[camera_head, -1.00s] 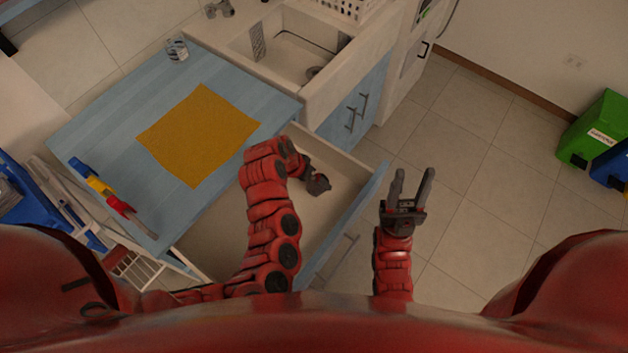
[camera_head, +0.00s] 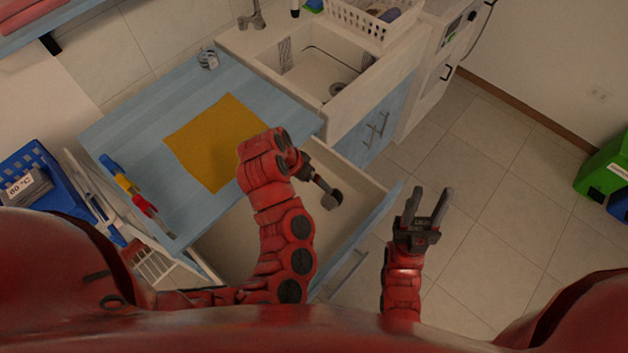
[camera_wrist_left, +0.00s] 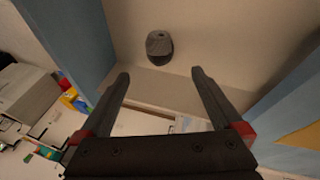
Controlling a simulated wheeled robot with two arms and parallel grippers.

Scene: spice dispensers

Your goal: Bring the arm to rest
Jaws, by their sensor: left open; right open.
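A small dark grey round-topped object, likely a spice dispenser (camera_head: 331,200), stands in the open drawer (camera_head: 235,245). It also shows in the left wrist view (camera_wrist_left: 159,46), beyond the fingertips and apart from them. My left gripper (camera_wrist_left: 160,75) is open and empty, with its two fingers pointing towards that object. In the head view, my left arm bends over the drawer and its wrist hides most of the left gripper (camera_head: 318,182). My right gripper (camera_head: 431,192) is open and empty, pointing up in the picture over the floor, right of the drawer front.
A blue table (camera_head: 130,125) with a yellow cloth (camera_head: 205,150) is at left. The sink (camera_head: 318,72) and a white basket (camera_head: 352,22) are behind. The floor at right is clear up to a green bin (camera_head: 605,170).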

